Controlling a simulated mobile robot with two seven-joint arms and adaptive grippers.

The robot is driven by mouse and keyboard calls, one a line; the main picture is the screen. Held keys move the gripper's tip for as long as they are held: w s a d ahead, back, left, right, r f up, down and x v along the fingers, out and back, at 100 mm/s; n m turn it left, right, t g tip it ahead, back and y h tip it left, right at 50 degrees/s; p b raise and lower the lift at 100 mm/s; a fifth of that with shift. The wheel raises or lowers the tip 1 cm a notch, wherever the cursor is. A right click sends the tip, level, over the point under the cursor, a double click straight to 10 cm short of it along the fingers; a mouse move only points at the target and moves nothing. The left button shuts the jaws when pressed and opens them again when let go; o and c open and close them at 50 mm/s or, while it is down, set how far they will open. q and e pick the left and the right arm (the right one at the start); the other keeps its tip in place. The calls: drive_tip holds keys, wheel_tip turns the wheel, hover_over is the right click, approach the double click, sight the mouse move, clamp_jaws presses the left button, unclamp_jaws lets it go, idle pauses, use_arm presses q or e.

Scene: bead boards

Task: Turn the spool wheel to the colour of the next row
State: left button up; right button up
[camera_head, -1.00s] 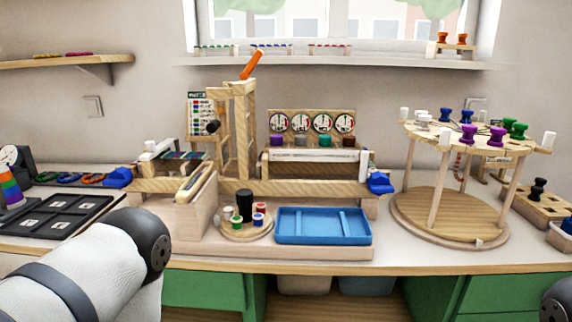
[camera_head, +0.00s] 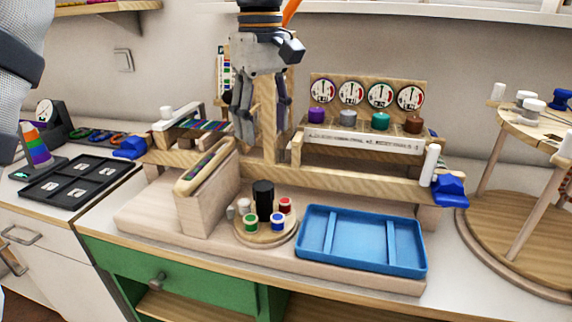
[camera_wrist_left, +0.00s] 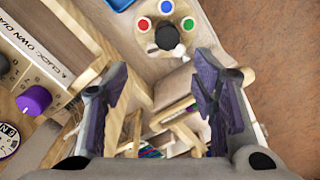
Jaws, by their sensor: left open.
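The spool wheel (camera_head: 247,234) is a small round wooden disc on the front of the bead board, with a black upright knob (camera_head: 264,200) at its middle. Around the knob stand a green spool (camera_head: 250,223), a blue spool (camera_head: 278,221), a red spool (camera_head: 285,205) and white or grey ones. My left gripper (camera_head: 262,135) points down, open and empty, above and behind the wheel, in front of the wooden post. In the left wrist view the wheel (camera_wrist_left: 148,41) lies beyond the open fingers (camera_wrist_left: 165,105), apart from them. The colour chart (camera_head: 222,75) is partly hidden by my gripper.
A blue tray (camera_head: 385,268) lies right of the wheel. A slanted wooden block (camera_head: 208,190) stands close on its left. Dials and coloured knobs (camera_head: 380,122) are behind. A large round spool stand (camera_head: 480,245) is at the far right.

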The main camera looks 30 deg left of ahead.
sight(263, 185)
use_arm(q)
drive_tip(key=f, duration=0.1)
drive_tip(key=s+f, duration=0.1)
drive_tip(key=f, duration=0.1)
drive_tip(key=shift+s+f, duration=0.35)
drive_tip(key=shift+s, duration=0.05)
drive_tip(key=f, duration=0.7)
drive_tip(key=shift+w+f, duration=0.2)
drive_tip(key=shift+f, duration=0.1)
drive_tip(key=c, duration=1.2)
